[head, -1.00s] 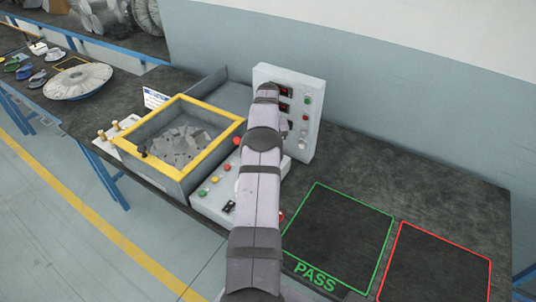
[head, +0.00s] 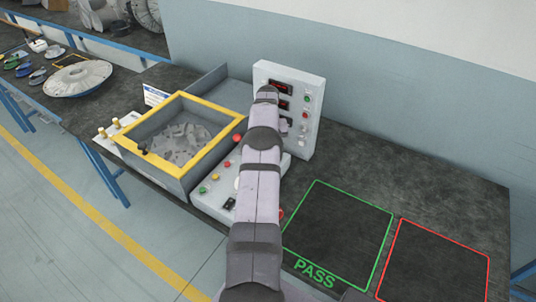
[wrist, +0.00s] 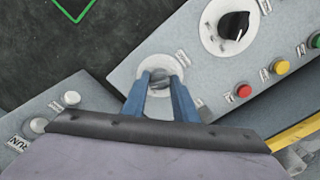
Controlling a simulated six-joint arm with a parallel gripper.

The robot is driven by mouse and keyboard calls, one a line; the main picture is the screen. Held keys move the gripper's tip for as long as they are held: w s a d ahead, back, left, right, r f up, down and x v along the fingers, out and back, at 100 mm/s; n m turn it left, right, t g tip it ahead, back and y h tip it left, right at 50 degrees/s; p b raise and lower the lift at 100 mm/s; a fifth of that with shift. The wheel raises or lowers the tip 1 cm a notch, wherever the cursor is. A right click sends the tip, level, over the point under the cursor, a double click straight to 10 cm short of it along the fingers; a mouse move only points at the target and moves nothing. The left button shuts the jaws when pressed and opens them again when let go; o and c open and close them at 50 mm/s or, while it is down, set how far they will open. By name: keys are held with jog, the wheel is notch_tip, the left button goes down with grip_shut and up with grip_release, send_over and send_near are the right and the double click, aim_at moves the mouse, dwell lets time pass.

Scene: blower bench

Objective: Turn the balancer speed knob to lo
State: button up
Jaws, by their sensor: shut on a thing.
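A small grey knob (wrist: 157,77) sits on a round white dial (wrist: 149,66) on a grey panel in the wrist view. The blue fingers of my gripper (wrist: 161,92) are closed on it from both sides. The fingers hide part of the dial, and its labels are too small to read. A black knob (wrist: 234,25) with a white pointer line sits on another white dial, apart from my gripper. In the head view my arm covers the gripper and the grey knob.
Red (wrist: 243,90), yellow (wrist: 280,67) and green buttons lie near the black knob. White buttons (wrist: 38,125) are at the left. A yellow-rimmed box (head: 215,105) holds grey bladed parts. An upright panel (head: 312,95) stands behind my arm. The green-outlined PASS area (head: 340,235) is clear.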

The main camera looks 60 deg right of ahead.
jog(key=shift+f+n+b, duration=0.1)
jog(key=shift+n+b, duration=0.7)
jog(key=shift+n, duration=0.2)
jog(key=n+b, duration=0.1)
jog(key=n, duration=0.1)
jog(key=shift+n, duration=0.3)
jog(key=n, duration=0.5)
jog(key=shift+r, duration=0.2)
jog(key=o, duration=1)
jog(key=shift+b, duration=0.3)
jog(key=shift+r+b, duration=0.7)
jog(key=shift+r, duration=2.95)
